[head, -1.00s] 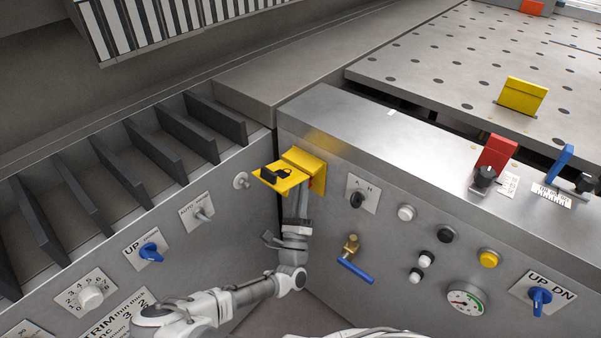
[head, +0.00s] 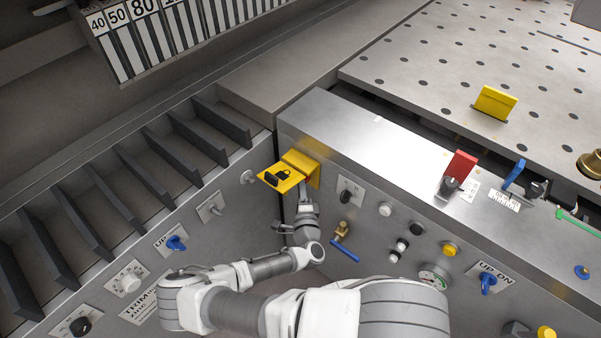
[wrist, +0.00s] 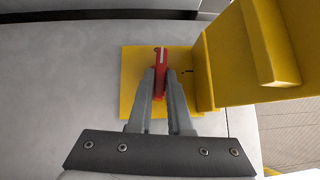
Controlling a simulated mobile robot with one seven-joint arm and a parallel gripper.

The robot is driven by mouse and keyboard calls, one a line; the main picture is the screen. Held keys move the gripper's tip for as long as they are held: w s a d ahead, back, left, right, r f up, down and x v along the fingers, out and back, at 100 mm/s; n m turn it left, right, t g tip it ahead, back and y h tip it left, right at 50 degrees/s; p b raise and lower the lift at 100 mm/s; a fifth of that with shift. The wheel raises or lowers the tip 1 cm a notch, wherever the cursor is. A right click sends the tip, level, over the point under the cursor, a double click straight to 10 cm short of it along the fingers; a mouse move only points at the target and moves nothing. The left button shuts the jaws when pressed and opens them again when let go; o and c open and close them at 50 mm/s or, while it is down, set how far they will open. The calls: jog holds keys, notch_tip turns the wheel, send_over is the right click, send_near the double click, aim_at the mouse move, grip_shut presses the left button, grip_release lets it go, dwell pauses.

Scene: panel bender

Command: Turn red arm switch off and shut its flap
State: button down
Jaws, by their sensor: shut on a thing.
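The red switch (wrist: 160,58) is a small lever on a yellow plate (wrist: 130,70) in the wrist view. My gripper's two fingers (wrist: 161,78) stand on either side of it and are shut on it. The yellow flap (wrist: 240,60) is open and stands out at the right of the plate.
A grey slotted rack is at the left. To the right on the front panel are a black selector (head: 346,196), a brass valve with a blue handle (head: 344,250), and several buttons. A red block (head: 461,164) and a yellow block (head: 495,103) stand farther right.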

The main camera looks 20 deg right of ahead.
jog(key=shift+r+n+g+p, duration=0.1)
jog(key=shift+n+g+p, duration=0.4)
jog(key=shift+p, duration=0.25)
jog(key=c, duration=0.8)
grip_release()
jog(key=shift+c, duration=0.2)
jog(key=shift+s, duration=0.15)
